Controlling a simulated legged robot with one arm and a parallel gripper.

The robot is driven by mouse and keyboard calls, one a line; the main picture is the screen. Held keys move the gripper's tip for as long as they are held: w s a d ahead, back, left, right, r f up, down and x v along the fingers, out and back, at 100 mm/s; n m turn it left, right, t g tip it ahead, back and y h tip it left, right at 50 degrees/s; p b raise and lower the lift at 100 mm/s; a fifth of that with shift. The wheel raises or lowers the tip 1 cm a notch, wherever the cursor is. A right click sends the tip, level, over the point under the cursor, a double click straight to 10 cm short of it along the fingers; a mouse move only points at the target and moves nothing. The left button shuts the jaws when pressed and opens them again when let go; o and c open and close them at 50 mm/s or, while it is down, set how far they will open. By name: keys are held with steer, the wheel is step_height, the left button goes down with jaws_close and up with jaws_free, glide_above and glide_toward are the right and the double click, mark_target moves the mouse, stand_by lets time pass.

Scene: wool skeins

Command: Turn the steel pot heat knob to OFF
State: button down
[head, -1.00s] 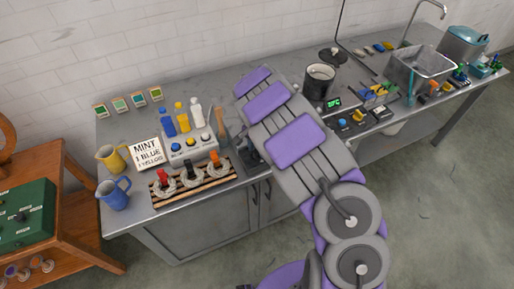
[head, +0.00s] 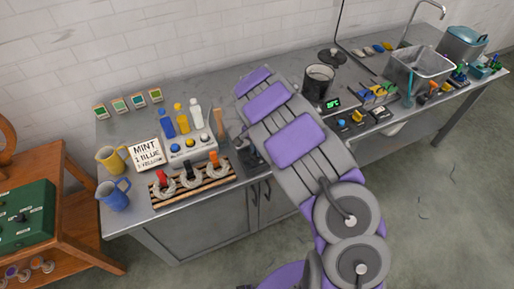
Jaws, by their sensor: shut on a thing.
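The dark steel pot (head: 318,82) stands on the counter right of my arm, its mouth open upward. A small green-lit display (head: 333,104) sits in front of it, too small to read surely. The heat knob cannot be made out; my arm covers the counter left of the pot. My gripper (head: 242,143) is a dark shape left of my arm, partly hidden by it, well left of the pot. It appears shut on a brown wooden stick (head: 219,123), which stands nearly upright beside the bottle tray; the contact itself is unclear.
Left of my gripper are a white dispenser box (head: 190,146) with bottles, a slatted rack (head: 195,184) of skeins, a sign (head: 147,153) and two jugs (head: 114,194). Right of the pot are small trays (head: 378,95) and a clear tub (head: 420,68).

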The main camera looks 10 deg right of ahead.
steer(key=shift+r, duration=0.1)
steer(key=n+p, duration=0.4)
steer(key=n, duration=0.1)
steer(key=shift+a+n+p, duration=0.1)
steer(key=shift+n+p, duration=0.25)
steer(key=shift+n, duration=0.05)
steer(key=n+p, duration=0.3)
steer(key=n, duration=0.2)
steer(key=shift+w+n, duration=0.1)
steer(key=shift+n, duration=0.2)
steer(key=c, duration=1.1)
jaws_free()
